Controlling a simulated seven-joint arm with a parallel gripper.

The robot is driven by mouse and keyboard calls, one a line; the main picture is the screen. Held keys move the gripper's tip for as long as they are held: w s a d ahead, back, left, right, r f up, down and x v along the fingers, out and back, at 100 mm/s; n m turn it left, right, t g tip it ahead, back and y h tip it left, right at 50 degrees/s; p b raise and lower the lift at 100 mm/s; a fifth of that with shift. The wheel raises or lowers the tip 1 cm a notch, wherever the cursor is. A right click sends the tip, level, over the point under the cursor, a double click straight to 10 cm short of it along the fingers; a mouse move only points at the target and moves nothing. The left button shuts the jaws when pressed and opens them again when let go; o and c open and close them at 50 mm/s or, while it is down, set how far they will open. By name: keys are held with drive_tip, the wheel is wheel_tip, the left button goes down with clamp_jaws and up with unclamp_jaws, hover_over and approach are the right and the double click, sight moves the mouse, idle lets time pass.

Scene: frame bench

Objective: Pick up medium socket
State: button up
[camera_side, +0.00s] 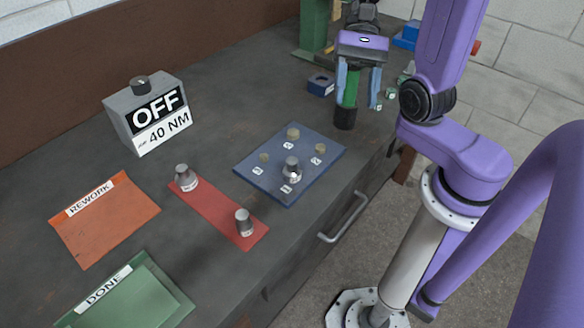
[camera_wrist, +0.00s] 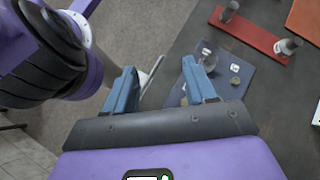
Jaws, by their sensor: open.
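Three grey metal sockets are in the side view. One socket (camera_side: 291,167) stands on the blue mat (camera_side: 255,174) among small tan discs and white labels. Two others, a far socket (camera_side: 186,178) and a near socket (camera_side: 244,222), stand on the red strip (camera_side: 213,207). I cannot tell from their labels which is the medium one. My gripper (camera_side: 358,100) is open, above the bench beyond the mat, apart from all the sockets. In the wrist view, my gripper (camera_wrist: 158,70) has nothing between its fingers; the mat's socket (camera_wrist: 207,57) shows beyond the right finger.
A green item with a black base (camera_side: 345,118) stands by my gripper. A grey box reading OFF, 40 NM (camera_side: 125,104) stands at the left. The orange REWORK mat (camera_side: 110,225) and green DONE mat (camera_side: 150,300) lie nearer. A drawer handle (camera_side: 345,218) juts from the bench front.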

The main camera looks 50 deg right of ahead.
drive_tip(key=w+m+t+y, duration=0.1)
drive_tip(key=m+t+y, duration=0.1)
drive_tip(key=m, duration=0.2)
drive_tip(key=m+t+y, duration=0.3)
drive_tip(key=m+t, duration=0.3)
drive_tip(key=m, duration=0.1)
approach(287, 167)
drive_tip(key=x, duration=0.5)
drive_tip(key=shift+a+f, duration=0.2)
drive_tip(key=shift+x, duration=2.6)
drive_tip(key=shift+r, duration=0.2)
clamp_jaws()
